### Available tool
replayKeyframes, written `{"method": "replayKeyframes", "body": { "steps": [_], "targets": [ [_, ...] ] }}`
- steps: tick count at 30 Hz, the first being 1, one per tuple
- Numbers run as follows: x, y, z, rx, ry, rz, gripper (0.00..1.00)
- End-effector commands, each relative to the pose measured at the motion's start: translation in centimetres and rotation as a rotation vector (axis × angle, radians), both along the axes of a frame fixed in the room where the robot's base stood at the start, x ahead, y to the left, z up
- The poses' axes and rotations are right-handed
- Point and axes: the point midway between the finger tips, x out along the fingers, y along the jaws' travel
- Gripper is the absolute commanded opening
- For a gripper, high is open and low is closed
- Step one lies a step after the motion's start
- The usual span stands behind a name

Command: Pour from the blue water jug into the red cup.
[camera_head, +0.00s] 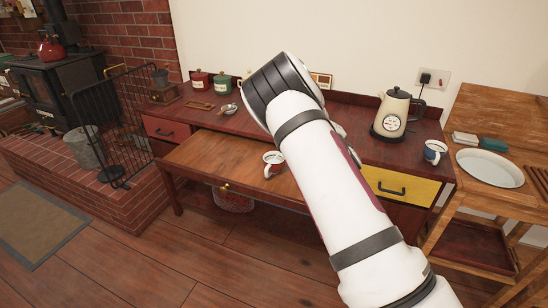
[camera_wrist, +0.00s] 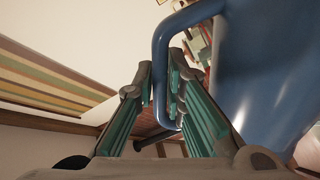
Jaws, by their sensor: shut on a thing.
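The blue water jug (camera_wrist: 262,65) fills the right side of the wrist view, looking tilted in that picture. My gripper (camera_wrist: 162,85) is shut on the jug's handle, with a finger on each side of it. In the head view my arm hides the gripper and the jug. The red cup (camera_head: 271,171), with a pale rim, stands upright on the brown wooden tabletop (camera_head: 215,155), just left of my arm. The cup cannot be made out in the wrist view. I cannot tell how far the jug is from the cup.
Behind the tabletop are red and green canisters (camera_head: 222,82) and a small metal bowl (camera_head: 228,109). A wooden side table (camera_head: 450,190) holds a white plate (camera_head: 489,168). The tabletop's left part is clear.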

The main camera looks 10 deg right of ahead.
Motion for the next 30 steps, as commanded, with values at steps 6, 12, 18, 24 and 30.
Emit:
{"method": "replayKeyframes", "body": {
  "steps": [6,12,18,24,30],
  "targets": [
    [0.07,0.07,0.33,-0.009,-0.006,0.000,0.00],
    [0.06,0.14,0.36,-0.017,-0.006,0.000,0.00],
    [0.07,0.18,0.38,-0.024,-0.005,0.000,0.00],
    [0.08,0.24,0.40,-0.031,-0.004,0.000,0.00],
    [0.09,0.31,0.43,-0.038,-0.003,0.000,0.00]
  ]
}}
